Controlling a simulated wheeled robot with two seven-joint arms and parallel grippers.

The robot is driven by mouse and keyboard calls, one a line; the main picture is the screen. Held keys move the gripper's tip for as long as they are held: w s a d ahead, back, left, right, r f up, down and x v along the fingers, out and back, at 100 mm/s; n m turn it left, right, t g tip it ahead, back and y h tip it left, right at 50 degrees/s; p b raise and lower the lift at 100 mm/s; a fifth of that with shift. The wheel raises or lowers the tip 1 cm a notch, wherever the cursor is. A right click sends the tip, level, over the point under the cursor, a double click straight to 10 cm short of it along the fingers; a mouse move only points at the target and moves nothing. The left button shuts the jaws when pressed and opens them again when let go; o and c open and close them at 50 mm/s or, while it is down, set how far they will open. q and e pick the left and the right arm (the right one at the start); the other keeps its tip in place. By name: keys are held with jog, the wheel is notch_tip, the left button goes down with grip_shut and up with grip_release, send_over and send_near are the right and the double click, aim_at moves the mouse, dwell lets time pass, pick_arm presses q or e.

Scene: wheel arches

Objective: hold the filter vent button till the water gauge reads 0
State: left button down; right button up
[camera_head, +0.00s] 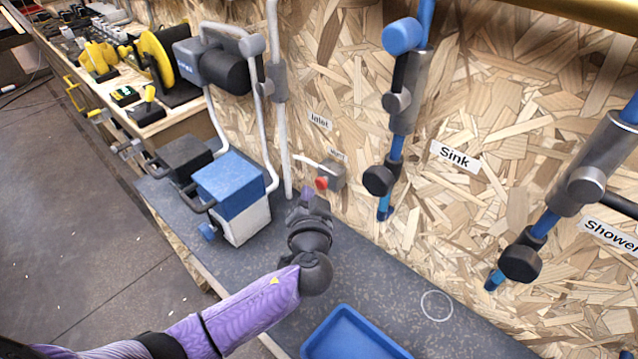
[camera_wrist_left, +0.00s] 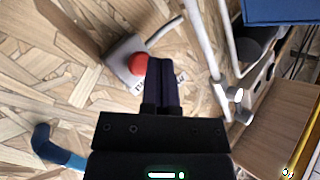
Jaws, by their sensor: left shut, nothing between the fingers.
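A red button (camera_head: 321,183) sits on a small grey box (camera_head: 334,174) on the chipboard wall, under a small label too blurred to read surely. The red button also shows in the left wrist view (camera_wrist_left: 138,63), just left of my fingertips. My left gripper (camera_head: 307,196) is shut and empty, close below the button in the head view. In the left wrist view its closed fingers (camera_wrist_left: 161,68) partly overlap the button's right edge; I cannot tell whether they touch it. I cannot make out a water gauge or its reading. My right gripper is out of view.
A blue and white box (camera_head: 232,190) stands on the dark counter left of my gripper. A white pipe (camera_head: 282,120) runs down the wall beside the button. Valved pipes labelled Sink (camera_head: 456,157) and Shower (camera_head: 611,234) are to the right. A blue tray (camera_head: 330,325) lies in front.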

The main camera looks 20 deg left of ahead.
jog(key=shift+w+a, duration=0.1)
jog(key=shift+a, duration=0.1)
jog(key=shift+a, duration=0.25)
pick_arm(q)
jog(key=shift+w, duration=0.15)
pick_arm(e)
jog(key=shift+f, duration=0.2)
pick_arm(q)
jog(key=shift+w+d, duration=0.15)
jog(key=shift+w, duration=0.1)
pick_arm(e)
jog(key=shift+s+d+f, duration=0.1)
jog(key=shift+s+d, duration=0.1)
pick_arm(q)
jog(key=shift+b, duration=0.3)
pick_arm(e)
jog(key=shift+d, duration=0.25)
